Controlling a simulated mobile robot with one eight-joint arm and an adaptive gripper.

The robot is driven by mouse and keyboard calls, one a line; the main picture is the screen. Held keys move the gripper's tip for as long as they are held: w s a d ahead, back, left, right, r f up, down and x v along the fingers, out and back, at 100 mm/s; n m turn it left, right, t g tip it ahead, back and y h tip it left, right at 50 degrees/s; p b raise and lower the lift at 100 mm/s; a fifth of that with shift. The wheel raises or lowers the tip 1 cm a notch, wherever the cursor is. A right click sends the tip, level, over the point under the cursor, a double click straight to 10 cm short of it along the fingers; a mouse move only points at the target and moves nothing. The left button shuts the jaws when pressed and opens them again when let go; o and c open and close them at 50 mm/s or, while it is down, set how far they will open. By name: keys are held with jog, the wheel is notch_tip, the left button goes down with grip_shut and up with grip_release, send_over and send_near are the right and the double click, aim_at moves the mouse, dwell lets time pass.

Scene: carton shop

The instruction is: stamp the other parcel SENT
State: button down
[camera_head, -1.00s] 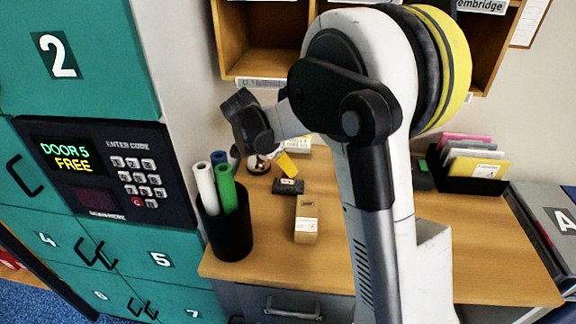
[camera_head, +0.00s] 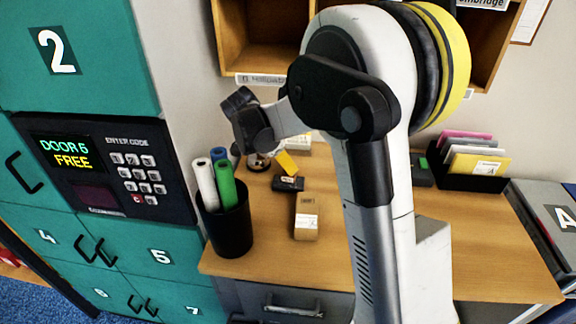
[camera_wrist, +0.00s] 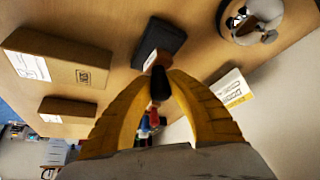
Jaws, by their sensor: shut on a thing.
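My gripper (camera_wrist: 160,88) has yellow fingers shut on a stamp (camera_wrist: 160,78) with a dark end, above the desk. The fingers also show in the head view (camera_head: 287,163), where the stamp is too small to make out. A black ink pad (camera_wrist: 158,42) lies just beyond the stamp's end; I cannot tell whether they touch. The pad also shows in the head view (camera_head: 288,184). A brown parcel (camera_wrist: 62,58) with a white label lies left of the pad, and a second brown parcel (camera_wrist: 70,106) is below it. The head view shows one parcel clearly (camera_head: 306,204).
A black cup (camera_head: 229,232) of rolled tubes stands at the desk's left edge, beside green lockers (camera_head: 90,235). A file rack (camera_head: 470,182) stands at the right.

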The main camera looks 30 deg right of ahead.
jog(key=shift+f, duration=0.45)
dwell(1.1)
jog(key=shift+r+p, duration=2.3)
jog(key=shift+r, duration=1.25)
